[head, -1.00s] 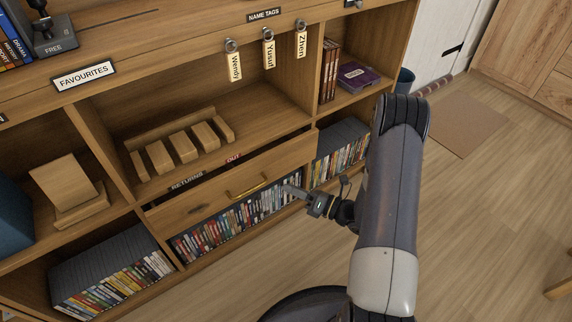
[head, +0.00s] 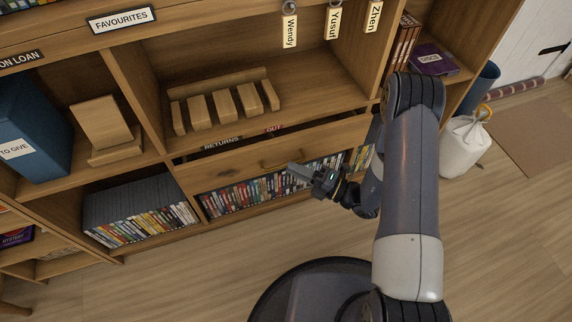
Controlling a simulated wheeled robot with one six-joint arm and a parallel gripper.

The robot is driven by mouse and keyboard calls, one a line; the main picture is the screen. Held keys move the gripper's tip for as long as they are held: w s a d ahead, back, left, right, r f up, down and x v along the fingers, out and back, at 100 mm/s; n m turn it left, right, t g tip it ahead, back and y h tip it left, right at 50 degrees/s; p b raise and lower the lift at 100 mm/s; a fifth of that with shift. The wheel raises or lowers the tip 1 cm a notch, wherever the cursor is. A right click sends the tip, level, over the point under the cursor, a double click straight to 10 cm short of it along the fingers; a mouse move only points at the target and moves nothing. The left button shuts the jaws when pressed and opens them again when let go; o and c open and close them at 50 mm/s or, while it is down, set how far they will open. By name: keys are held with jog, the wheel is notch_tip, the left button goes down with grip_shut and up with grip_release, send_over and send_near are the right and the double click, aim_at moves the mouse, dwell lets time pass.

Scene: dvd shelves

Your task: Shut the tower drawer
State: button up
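A wide wooden drawer (head: 255,155) is in the middle of the shelf unit in the head view, above a row of discs. It stands a little open: a dark gap shows behind its top edge, with the labels RETURNS (head: 221,143) and OUT (head: 273,129) in it. I cannot tell whether this is the tower drawer. My gripper (head: 300,172) is in front of the drawer's lower right part and points left. Its fingers overlap the drawer front in the picture, and contact is unclear. I cannot see a finger gap.
Disc rows (head: 140,212) fill the lower shelves. A slatted wooden rack (head: 222,100) stands above the drawer, and a blue box (head: 30,130) is at left. A white bag (head: 463,147) and a dark blue bin (head: 486,85) stand at right. The floor in front is clear.

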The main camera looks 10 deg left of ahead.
aim_at(285, 164)
jog(key=shift+x, duration=1.8)
grip_shut()
